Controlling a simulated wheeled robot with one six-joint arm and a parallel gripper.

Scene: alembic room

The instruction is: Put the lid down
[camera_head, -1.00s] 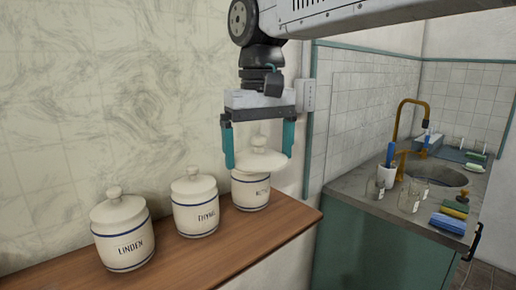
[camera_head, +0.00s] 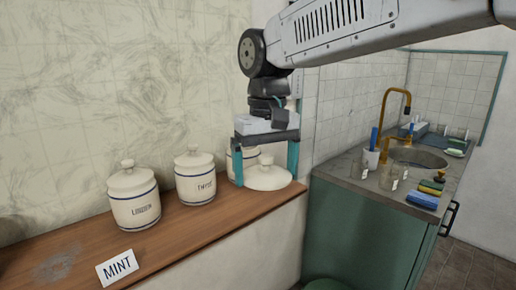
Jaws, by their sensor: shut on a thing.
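The cream lid (camera_head: 267,177) with a round knob is at the right end of the wooden shelf, in front of the third jar. My gripper (camera_head: 265,178) points down with its teal fingers on either side of the lid and is shut on it. The lid is level and very low over the wood; I cannot tell whether it touches. The third jar (camera_head: 232,163) stands partly hidden behind the gripper and lid, so its top and label are not clear.
The wooden shelf (camera_head: 180,225) holds the lidded LINDEN jar (camera_head: 135,205) and THYME jar (camera_head: 195,185). A MINT card (camera_head: 118,267) stands at the front left near a grey smudge. The shelf front between card and lid is clear. A sink counter (camera_head: 345,170) stands at right.

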